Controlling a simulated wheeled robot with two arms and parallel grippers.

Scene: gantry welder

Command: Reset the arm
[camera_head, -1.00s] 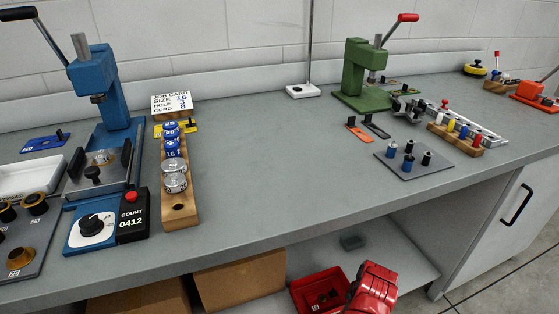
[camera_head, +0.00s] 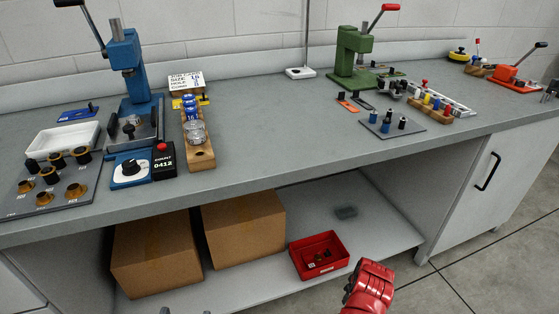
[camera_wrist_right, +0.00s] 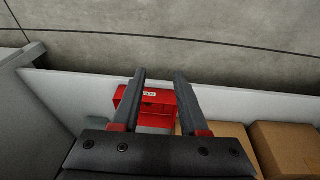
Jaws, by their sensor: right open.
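My right gripper (camera_wrist_right: 160,74) is open and empty in the right wrist view. Its two fingers point toward a red bin (camera_wrist_right: 150,101) on the lower shelf, apart from each other. In the head view my red right arm (camera_head: 369,288) shows at the bottom edge, right of and in front of the red bin (camera_head: 319,274); its fingers are not clear there. Two small grey tips at the bottom edge (camera_head: 166,311) may be my left gripper, but too little shows to tell its state.
A grey workbench (camera_head: 280,130) holds a blue press (camera_head: 128,75), a green press (camera_head: 354,55), an orange lever tool (camera_head: 506,72) and a wooden rack (camera_head: 200,160). Cardboard boxes (camera_head: 243,225) stand on the shelf (camera_head: 375,235) beneath. The bench's middle is clear. A cabinet (camera_head: 500,175) stands at right.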

